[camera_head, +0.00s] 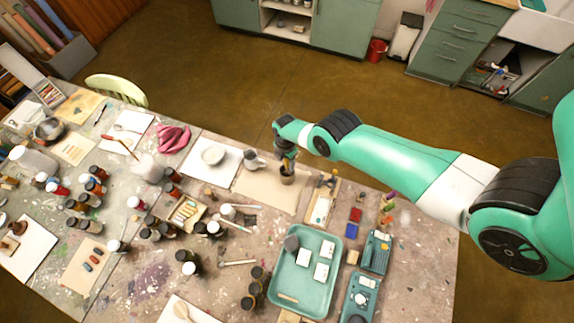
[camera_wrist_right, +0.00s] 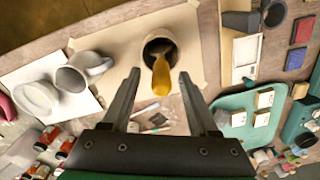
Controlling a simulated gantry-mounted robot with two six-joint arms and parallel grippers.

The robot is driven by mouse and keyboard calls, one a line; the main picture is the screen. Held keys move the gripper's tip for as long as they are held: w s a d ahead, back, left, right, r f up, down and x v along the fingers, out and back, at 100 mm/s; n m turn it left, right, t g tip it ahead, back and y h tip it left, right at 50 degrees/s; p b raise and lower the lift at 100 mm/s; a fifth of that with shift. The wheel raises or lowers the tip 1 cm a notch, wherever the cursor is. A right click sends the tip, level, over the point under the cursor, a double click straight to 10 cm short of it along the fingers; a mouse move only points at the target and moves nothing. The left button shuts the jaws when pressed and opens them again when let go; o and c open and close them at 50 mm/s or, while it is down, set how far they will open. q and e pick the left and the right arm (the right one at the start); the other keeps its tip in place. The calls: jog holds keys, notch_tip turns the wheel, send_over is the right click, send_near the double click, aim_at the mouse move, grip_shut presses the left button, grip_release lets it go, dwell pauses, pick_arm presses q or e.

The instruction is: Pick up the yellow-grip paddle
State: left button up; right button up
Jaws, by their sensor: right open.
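The yellow-grip paddle (camera_wrist_right: 161,76) stands in a brown cup (camera_wrist_right: 151,46) in the right wrist view. Its yellow grip points toward my wrist camera, and its lower end is hidden inside the cup. The cup also shows in the head view (camera_head: 287,176) on a tan sheet. My right gripper (camera_head: 286,157) is above the cup there. In the right wrist view my right gripper (camera_wrist_right: 160,76) is open, with one finger on each side of the grip; I cannot tell whether either touches it. My left gripper is in neither view.
A grey mug (camera_head: 254,160) and a pale bowl (camera_head: 213,155) stand left of the cup. A teal tray (camera_head: 322,294) with white blocks lies in front. Several jars crowd the table's left half. The tan sheet (camera_head: 257,190) is mostly bare around the cup.

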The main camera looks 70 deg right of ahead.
aim_at(287, 167)
jog(key=f+b, duration=0.5)
jog(key=shift+s+d+f, duration=0.15)
jog(key=shift+d+f, duration=0.05)
jog(key=shift+d, duration=0.1)
jog(key=shift+r, duration=0.2)
jog(key=shift+c, duration=0.3)
grip_shut()
